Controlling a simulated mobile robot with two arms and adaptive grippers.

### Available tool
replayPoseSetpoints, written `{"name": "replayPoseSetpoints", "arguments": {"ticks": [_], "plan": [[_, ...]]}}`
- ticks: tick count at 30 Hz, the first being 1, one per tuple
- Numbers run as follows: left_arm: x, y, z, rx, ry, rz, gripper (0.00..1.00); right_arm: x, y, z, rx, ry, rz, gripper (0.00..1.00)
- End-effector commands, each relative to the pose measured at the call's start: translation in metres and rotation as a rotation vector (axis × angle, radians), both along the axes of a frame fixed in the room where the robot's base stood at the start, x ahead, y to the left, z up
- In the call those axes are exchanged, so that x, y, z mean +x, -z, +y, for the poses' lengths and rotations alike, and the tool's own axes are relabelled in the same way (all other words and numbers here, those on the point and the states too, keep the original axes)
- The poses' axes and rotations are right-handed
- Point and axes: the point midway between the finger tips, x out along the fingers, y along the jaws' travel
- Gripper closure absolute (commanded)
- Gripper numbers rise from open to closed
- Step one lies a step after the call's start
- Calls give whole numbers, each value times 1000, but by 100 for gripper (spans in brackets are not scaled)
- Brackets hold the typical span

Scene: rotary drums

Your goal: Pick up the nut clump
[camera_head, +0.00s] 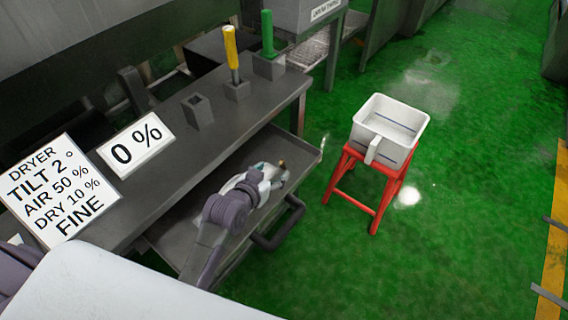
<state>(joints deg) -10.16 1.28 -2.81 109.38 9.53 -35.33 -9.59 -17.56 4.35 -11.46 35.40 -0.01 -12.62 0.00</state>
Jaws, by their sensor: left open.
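My left gripper (284,172) reaches over the grey tray (215,190) below the machine's ledge, close to the tray's far right end. It is open. A tiny orange-brown spot shows beside its fingertips, too small to tell whether it is a nut clump or part of the gripper. I cannot make out a nut clump clearly anywhere else. The gripper and forearm hide part of the tray floor. My right gripper is not in view.
A dark handle (277,228) sticks out from the tray's front. A white bin (388,128) stands on a red stool (372,190) to the right. Yellow (232,55) and green (267,35) handles stand upright on the ledge. Signs read "0 %" (136,143) and dryer settings (58,190). Green floor is open.

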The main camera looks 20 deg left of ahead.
Motion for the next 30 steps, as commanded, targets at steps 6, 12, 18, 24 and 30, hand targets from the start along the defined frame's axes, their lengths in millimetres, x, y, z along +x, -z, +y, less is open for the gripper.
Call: {"name": "replayPoseSetpoints", "arguments": {"ticks": [6, 12, 18, 24, 30], "plan": [[21, 11, -3, -1, 0, 0, 34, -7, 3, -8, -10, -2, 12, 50], [38, 22, -6, -1, 0, 1, 34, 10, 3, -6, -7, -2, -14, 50], [61, 35, -9, 1, -1, 1, 34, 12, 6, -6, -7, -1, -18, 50], [67, 38, -9, 1, -1, 1, 34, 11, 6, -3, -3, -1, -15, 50], [66, 37, -9, 1, -1, 1, 47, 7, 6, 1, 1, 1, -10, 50]]}}
